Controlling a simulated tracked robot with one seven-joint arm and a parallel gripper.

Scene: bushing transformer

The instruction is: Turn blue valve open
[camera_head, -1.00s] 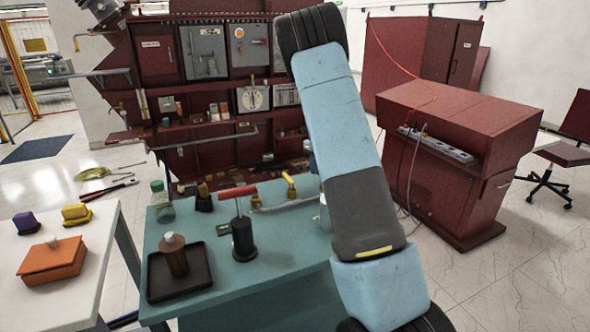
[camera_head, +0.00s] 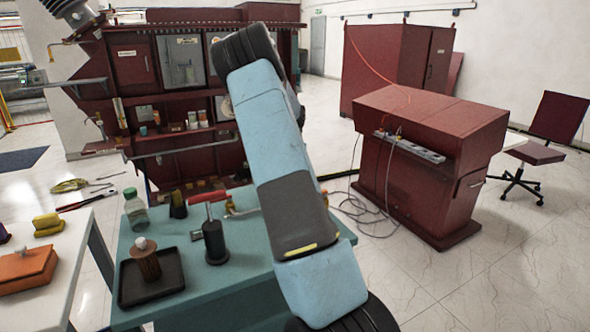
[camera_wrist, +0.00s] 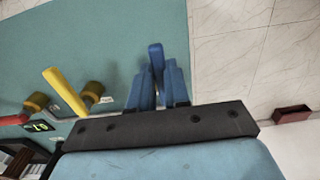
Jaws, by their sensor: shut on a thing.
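The blue valve's handle (camera_wrist: 156,62) stands up between my gripper's two blue fingers in the wrist view. My gripper (camera_wrist: 160,82) is shut on this handle. The valve's body is hidden below the fingers. A yellow valve handle (camera_wrist: 64,92) with a brass-coloured fitting (camera_wrist: 93,92) lies to the left of the gripper, apart from it. In the head view my arm covers the gripper and the blue valve.
On the teal table (camera_head: 235,290) stand a red-handled black tool (camera_head: 214,242), a black tray (camera_head: 172,268) with a brown bushing (camera_head: 146,263), and a bottle (camera_head: 135,210). A white table (camera_head: 55,290) is at left.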

